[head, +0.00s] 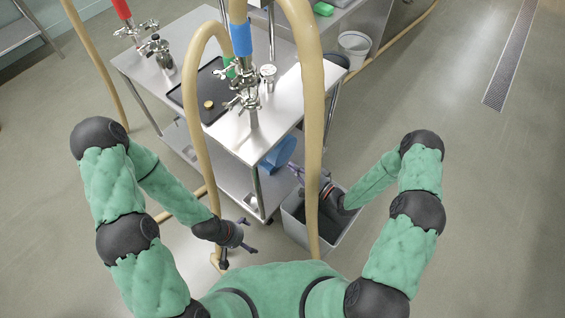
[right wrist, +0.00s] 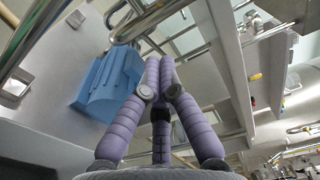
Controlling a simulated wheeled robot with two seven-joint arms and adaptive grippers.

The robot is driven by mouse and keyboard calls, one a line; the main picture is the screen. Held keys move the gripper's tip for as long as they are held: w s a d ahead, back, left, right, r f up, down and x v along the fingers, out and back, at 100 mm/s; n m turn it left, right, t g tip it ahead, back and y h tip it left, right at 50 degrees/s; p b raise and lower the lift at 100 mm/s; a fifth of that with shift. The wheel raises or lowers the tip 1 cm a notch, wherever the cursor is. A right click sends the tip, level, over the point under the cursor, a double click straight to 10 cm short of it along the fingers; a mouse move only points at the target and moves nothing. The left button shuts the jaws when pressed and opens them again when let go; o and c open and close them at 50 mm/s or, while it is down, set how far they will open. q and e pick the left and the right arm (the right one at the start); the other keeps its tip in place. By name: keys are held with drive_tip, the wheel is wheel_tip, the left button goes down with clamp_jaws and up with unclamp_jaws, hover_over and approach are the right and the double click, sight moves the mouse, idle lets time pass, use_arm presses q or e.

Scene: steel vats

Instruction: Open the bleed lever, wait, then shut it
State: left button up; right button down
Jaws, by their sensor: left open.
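A metal valve fitting with wing clamps (head: 243,98) stands on the cart's top at the near corner, under a hose with a blue collar (head: 241,40). A second fitting (head: 157,47) stands further left, near a red-collared hose (head: 121,8). I cannot make out for certain which part is the bleed lever. My left gripper (head: 240,245) is open and empty, low in front of the cart. My right gripper (head: 296,171) is beside the cart's near right side, below its top. In the right wrist view its purple fingers (right wrist: 160,66) are together, with nothing visible between them.
The steel cart (head: 262,135) carries a black tray (head: 190,92) and a lidded jar (head: 268,72). Tan hoses (head: 311,130) loop down before me. A grey bin (head: 345,240) stands under my right forearm.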

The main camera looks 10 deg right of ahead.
drive_tip(key=w+a+b, duration=0.3)
drive_tip(key=w+a, duration=0.2)
drive_tip(key=a, duration=0.5)
idle(0.3)
drive_tip(key=shift+s+a+m+t+h+p, duration=0.5)
drive_tip(key=shift+s+a+m+t+h, duration=0.35)
drive_tip(key=shift+s+a, duration=0.35)
drive_tip(key=shift+w, duration=0.15)
